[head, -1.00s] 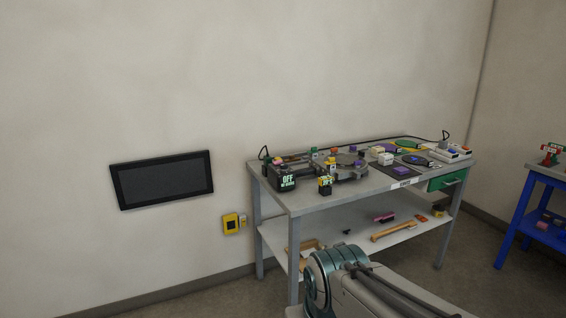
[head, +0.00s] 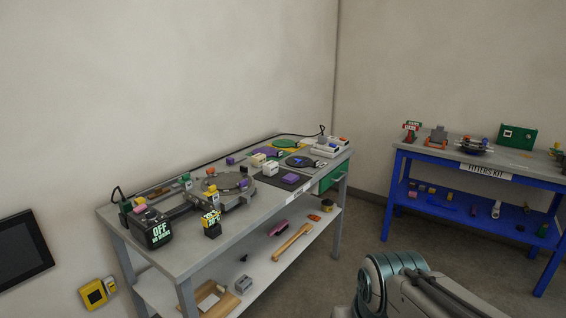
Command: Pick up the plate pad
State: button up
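The grey cart (head: 225,228) stands against the wall. On its top is a round grey metal plate device (head: 222,187) at the left middle. Several round and flat pad-like pieces lie at the far right end: a green disc (head: 285,143), a dark disc with a blue mark (head: 299,161), and a purple piece (head: 290,178) on a dark mat. I cannot tell which one is the plate pad. Only a part of my arm shows at the bottom right; my gripper is out of view.
A black box marked OFF (head: 152,230) stands at the cart's near left end. The lower shelf (head: 262,262) holds a wooden-handled tool (head: 292,242) and small items. A blue table (head: 470,205) stands at the right. Floor shows between the two.

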aim_at(271, 168)
jog(key=z, duration=0.7)
jog(key=i, duration=2.8)
jog(key=u, duration=1.5)
jog(key=i, duration=0.8)
jog(key=u, duration=0.9)
